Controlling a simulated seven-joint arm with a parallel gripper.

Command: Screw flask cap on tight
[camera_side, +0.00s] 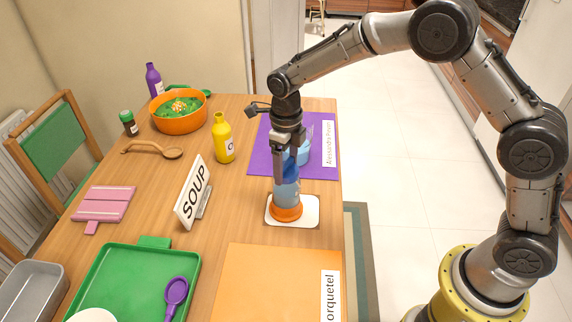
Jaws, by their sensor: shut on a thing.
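The flask (287,197) is a bluish, clear body with an orange base, upright on a white square mat (308,223). My gripper (287,165) points down over the flask, its fingers reaching its top. It is shut on the blue cap (291,172) at the flask's upper end. The fingers hide much of the cap, so I cannot tell how it sits on the thread.
A light blue cup (303,153) stands on the purple mat (265,160) just behind my gripper. A SOUP sign (194,196) and a yellow bottle (222,140) stand to the left. An orange mat (270,280) lies in front. An orange pot (180,122) is farther back.

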